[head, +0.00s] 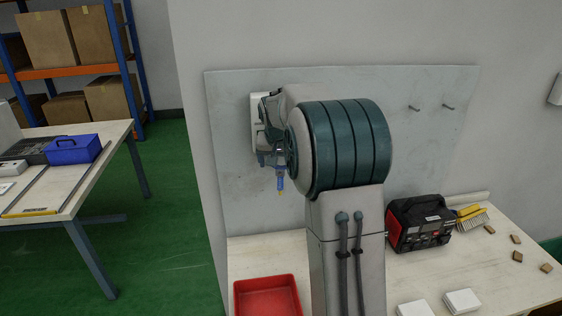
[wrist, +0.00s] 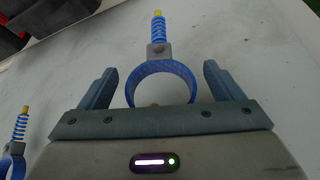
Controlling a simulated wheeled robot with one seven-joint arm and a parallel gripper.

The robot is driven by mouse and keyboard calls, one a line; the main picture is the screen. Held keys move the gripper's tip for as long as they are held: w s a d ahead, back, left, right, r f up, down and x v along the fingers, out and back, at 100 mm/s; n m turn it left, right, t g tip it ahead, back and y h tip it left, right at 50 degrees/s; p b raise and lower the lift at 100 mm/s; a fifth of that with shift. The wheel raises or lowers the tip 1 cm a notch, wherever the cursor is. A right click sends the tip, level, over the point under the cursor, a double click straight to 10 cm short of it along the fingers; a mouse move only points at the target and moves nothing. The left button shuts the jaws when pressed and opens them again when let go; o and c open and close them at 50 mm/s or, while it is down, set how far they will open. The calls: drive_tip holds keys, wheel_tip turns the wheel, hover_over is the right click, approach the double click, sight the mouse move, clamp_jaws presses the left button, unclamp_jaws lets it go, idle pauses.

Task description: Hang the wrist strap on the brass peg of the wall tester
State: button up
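A blue wrist strap (wrist: 160,65) shows in the wrist view as an upright ring with a grey block and a coiled blue cord (wrist: 158,32) ending in a yellow tip. My gripper (wrist: 161,68) is open, its fingers on either side of the ring with a narrow gap on each side. In the head view my gripper (head: 270,140) is at the wall board, and the blue cord (head: 280,182) hangs below it. A white plate (head: 256,112), perhaps the wall tester, is partly hidden behind my gripper. I cannot make out the brass peg.
A second blue strap (wrist: 20,128) is at the left of the wrist view. Two bare pegs (head: 414,108) stick out of the grey board (head: 235,180). Below are a red tray (head: 267,297), a black-and-red device (head: 420,223), a yellow brush (head: 470,217) and several wooden blocks.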

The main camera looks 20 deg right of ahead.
drive_tip(key=shift+r, duration=0.1)
drive_tip(key=b+v, duration=0.1)
drive_tip(key=v, duration=1.3)
drive_tip(key=s+a+f+n, duration=0.1)
drive_tip(key=s+a+f, duration=0.2)
drive_tip(key=s, duration=0.6)
drive_tip(key=s+a+f+n+g+y, duration=0.1)
drive_tip(key=s+a+f+n, duration=0.1)
drive_tip(key=s+f, duration=0.6)
drive_tip(key=s+a+f+n+y, duration=0.1)
drive_tip(key=s+a+f, duration=0.4)
drive_tip(key=s, duration=0.7)
drive_tip(key=shift+s+f+n, duration=0.2)
drive_tip(key=shift+f+n, duration=0.15)
drive_tip(key=shift+n, duration=0.25)
